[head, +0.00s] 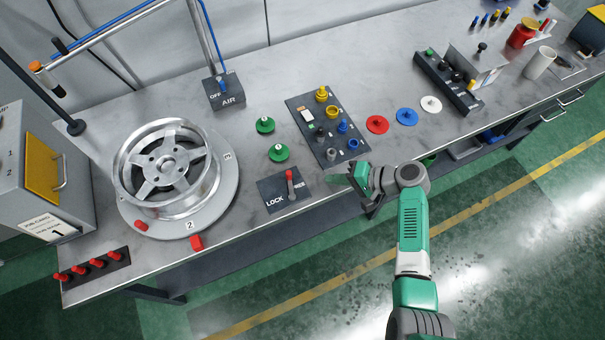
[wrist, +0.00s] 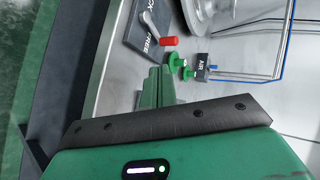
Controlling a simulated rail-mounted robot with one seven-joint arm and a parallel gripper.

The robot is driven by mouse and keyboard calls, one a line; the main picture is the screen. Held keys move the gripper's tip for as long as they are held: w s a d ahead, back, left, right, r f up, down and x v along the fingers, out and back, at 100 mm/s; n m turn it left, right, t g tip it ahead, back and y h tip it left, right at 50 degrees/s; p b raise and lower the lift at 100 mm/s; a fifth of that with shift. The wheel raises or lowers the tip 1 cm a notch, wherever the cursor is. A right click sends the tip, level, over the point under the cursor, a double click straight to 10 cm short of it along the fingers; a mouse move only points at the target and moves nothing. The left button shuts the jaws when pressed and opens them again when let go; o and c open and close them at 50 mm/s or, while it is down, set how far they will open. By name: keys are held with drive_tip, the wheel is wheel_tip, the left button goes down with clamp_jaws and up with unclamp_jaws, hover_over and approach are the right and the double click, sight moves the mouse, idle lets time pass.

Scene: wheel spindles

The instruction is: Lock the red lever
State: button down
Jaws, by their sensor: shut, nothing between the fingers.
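The red lever (head: 289,175) stands up from a dark plate (head: 271,189) marked LOCK on the left and FREE on the right. Its grey shaft rises from between the two words. In the wrist view the red grip (wrist: 168,42) shows just beyond my fingertips, near the word FREE; which setting it is in I cannot tell. My gripper (head: 337,178) is right of the plate, apart from the lever. Its green fingers (wrist: 160,75) are together and empty in the wrist view.
The silver wheel (head: 165,165) sits on a round turntable left of the plate. Two green knobbed discs (head: 278,152) lie behind it. A panel of coloured knobs (head: 327,132) is behind my gripper. The table's front edge runs close by.

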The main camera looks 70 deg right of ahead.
approach(290, 186)
drive_tip(key=shift+w+d+f+b, duration=0.15)
drive_tip(key=shift+w+d, duration=0.25)
drive_tip(key=shift+d, duration=0.15)
drive_tip(key=shift+w+d+f+b, duration=0.1)
drive_tip(key=shift+w+d+b, duration=0.05)
drive_tip(key=shift+w+d, duration=0.35)
drive_tip(key=shift+w+a, duration=0.15)
drive_tip(key=shift+w, duration=1.9)
